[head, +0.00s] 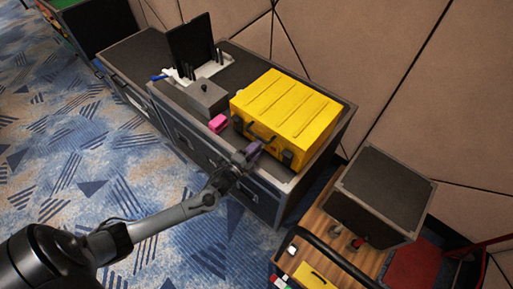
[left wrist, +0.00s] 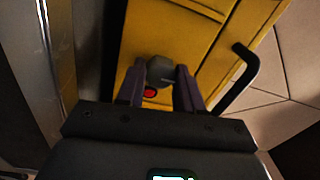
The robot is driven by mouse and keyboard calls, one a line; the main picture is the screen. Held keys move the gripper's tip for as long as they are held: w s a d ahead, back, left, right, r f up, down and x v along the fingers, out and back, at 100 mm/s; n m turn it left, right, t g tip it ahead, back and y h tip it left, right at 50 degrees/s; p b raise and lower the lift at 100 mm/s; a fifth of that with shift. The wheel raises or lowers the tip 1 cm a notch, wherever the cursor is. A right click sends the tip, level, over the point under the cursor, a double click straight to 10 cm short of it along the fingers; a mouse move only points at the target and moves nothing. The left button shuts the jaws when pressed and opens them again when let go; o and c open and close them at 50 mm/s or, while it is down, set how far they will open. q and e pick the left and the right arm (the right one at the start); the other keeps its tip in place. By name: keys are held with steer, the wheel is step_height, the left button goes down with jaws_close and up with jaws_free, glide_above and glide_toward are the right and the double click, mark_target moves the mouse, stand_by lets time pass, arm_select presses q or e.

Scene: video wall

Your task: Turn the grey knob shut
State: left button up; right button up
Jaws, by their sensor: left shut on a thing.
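The grey knob (left wrist: 160,68) is on the face of a yellow case (head: 285,105), next to a small red round part (left wrist: 150,93). My left gripper (head: 252,152) reaches the front side of the case. In the left wrist view its two purple-grey fingers (left wrist: 160,80) stand on either side of the knob and are shut on it. The knob's lower part is hidden between the fingers, and in the head view the gripper hides it. I cannot tell the knob's turned position. My right gripper is not in view.
The case stands on a dark flight-case cabinet (head: 270,185). A grey box (head: 208,99) and a pink item (head: 218,123) are beside it. A black handle (left wrist: 240,75) sticks out right of the knob. A cart with a black box (head: 375,195) stands at right.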

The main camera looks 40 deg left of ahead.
arm_select(q)
steer(key=o, duration=1)
steer(key=shift+o, duration=0.2)
steer(key=s+p, duration=0.2)
steer(key=s, duration=0.8)
steer(key=shift+s+f, duration=0.2)
steer(key=shift+s, duration=0.15)
steer(key=shift+s+f, duration=0.1)
